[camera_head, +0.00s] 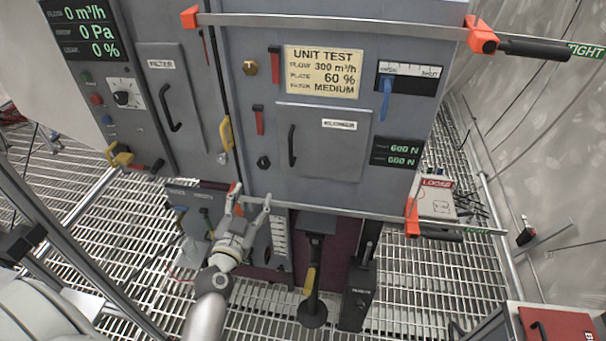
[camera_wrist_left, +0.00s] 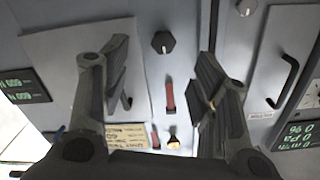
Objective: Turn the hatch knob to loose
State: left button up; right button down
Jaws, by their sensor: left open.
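A black faceted knob (camera_head: 263,162) sits on the grey cabinet front, left of the closed hatch door (camera_head: 345,165) with its black handle. The knob also shows in the left wrist view (camera_wrist_left: 163,42), framed between the fingertips near the top. My left gripper (camera_head: 250,198) is open and empty, below the knob in the head view, with fingers pointing up toward the panel. Its two fingers in the left wrist view (camera_wrist_left: 160,65) are wide apart and touch nothing that I can see. My right gripper is not in view.
A brass knob (camera_head: 250,67) and red levers (camera_head: 260,120) are above the black knob. Metal bars with orange ends cross the cabinet at top and bottom (camera_head: 335,208). A yellow handle (camera_head: 227,132) is at left. A box labelled LOOSE (camera_head: 437,203) is at right.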

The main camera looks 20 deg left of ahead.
aim_at(263, 165)
pick_arm(q)
jog(key=x, duration=0.3)
jog(key=r+p+x, duration=0.1)
jog(key=x, duration=0.5)
jog(key=shift+w+a+r, duration=0.2)
jog(key=shift+w, duration=0.05)
jog(key=shift+w+a, duration=0.15)
jog(key=shift+w, duration=0.5)
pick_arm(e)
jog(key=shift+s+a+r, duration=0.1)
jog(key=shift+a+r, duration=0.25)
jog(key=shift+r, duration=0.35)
pick_arm(q)
jog(key=shift+c, duration=0.3)
jog(key=c, duration=1)
jog(key=shift+o, duration=0.2)
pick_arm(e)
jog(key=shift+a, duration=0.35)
